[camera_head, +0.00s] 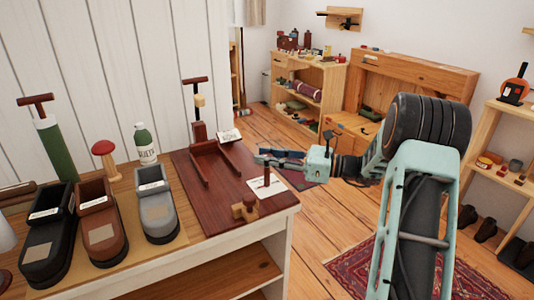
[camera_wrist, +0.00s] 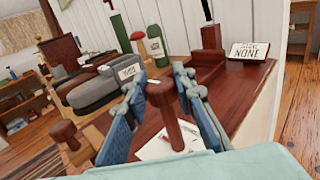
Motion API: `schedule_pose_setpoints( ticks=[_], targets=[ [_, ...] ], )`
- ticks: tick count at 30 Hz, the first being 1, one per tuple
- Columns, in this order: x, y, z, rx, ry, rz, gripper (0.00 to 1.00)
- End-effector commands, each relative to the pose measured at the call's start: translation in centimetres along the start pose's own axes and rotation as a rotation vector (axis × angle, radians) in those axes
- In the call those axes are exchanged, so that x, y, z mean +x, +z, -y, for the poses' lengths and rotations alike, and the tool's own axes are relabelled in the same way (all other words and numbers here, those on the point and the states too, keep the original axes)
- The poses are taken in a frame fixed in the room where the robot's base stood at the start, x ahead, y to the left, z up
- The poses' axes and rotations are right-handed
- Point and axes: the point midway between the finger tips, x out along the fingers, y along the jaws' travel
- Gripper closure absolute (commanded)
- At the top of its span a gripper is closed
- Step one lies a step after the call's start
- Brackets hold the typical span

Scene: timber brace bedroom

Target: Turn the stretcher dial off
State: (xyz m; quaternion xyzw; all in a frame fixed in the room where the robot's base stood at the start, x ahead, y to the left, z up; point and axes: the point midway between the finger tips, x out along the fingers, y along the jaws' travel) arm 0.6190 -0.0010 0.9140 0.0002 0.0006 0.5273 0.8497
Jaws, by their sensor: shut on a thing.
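My gripper (camera_head: 268,156) is over the front right corner of the dark red wooden board (camera_head: 215,218). In the wrist view its blue fingers (camera_wrist: 165,92) stand on both sides of a dark reddish-brown wooden post (camera_wrist: 172,112), which they are shut on. The post rises in front of a white paper (camera_wrist: 155,147) on the board; in the head view, the paper (camera_head: 278,183) lies under the gripper. Which part is the stretcher dial is not labelled clearly; the held post may be it. A small sign (camera_wrist: 250,51) reading "NONE" on its lower line stands farther back.
A tall T-handled wooden stand (camera_head: 197,130) rises at the board's back. A wooden knob piece (camera_head: 245,209) is near the front edge. Black, brown and grey shoe-shaped pieces (camera_head: 157,215) and a green bottle (camera_head: 146,143) stand left. Open floor (camera_head: 320,215) lies right of the bench.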

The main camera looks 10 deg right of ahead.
Motion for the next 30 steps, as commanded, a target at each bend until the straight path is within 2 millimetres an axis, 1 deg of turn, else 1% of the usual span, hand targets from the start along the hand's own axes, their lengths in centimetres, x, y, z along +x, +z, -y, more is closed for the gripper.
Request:
schedule_pose_setpoints(
  ticks=[11,12,16,26,29,30],
  targets=[
    [0.0,0.0,0.0,-0.001,0.005,0.001,1.00],
    [0.0,0.0,0.0,-0.001,0.005,0.001,0.73],
    [0.0,0.0,0.0,-0.001,0.005,0.001,0.58],
    [-0.2,0.0,0.0,-0.001,0.003,0.001,0.57],
    [-1.2,0.1,0.1,-0.001,0.001,0.002,0.57],
    [-1.9,0.0,0.1,-0.001,-0.001,0.001,0.57]
  ],
)
